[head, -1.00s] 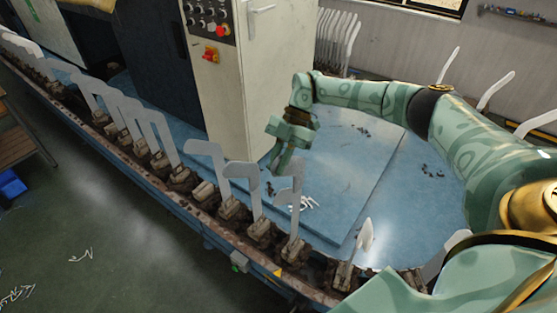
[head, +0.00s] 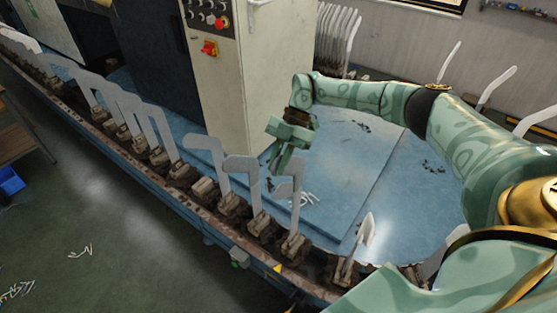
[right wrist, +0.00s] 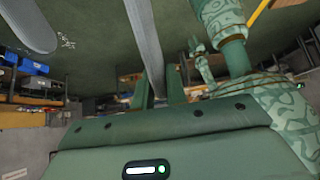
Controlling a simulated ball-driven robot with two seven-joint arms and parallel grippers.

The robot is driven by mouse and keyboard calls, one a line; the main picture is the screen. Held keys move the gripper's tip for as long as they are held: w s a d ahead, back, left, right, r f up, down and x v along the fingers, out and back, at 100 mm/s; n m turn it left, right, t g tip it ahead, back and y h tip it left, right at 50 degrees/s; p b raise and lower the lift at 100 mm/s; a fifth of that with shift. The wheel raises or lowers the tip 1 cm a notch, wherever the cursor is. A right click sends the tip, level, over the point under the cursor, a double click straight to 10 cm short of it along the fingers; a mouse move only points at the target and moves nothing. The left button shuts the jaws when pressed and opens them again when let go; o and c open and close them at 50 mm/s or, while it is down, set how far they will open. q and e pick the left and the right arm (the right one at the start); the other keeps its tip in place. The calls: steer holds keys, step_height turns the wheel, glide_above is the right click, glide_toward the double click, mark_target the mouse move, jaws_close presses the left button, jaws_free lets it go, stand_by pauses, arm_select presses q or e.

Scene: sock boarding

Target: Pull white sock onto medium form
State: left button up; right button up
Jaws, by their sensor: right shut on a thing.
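My right gripper (head: 273,170) points down at the top of a pale grey foot-shaped form (head: 296,205) near the front bend of the line. In the right wrist view a grey, flat, strip-like piece (right wrist: 148,45) runs between the two fingers (right wrist: 160,92), which are shut on it. I cannot tell whether this piece is bare or covered by the white sock. No separate white sock is clear. Two more forms (head: 207,143) (head: 254,185) stand upright just to the left. Which form is the medium one cannot be told. My left gripper is not in view.
Several upright forms (head: 160,125) stand on brown holders along the curved rail (head: 185,200). A narrow form (head: 365,233) stands to the right. A cream control cabinet (head: 225,90) rises behind.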

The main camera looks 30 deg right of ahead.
mark_target(279, 188)
steer(key=shift+f+b, duration=3.4)
steer(key=shift+f, duration=2.05)
steer(key=o, duration=0.8)
steer(key=shift+o, duration=0.2)
steer(key=shift+d+r, duration=0.1)
steer(key=shift+r, duration=0.05)
steer(key=b+v, duration=0.3)
steer(key=v, duration=1.3)
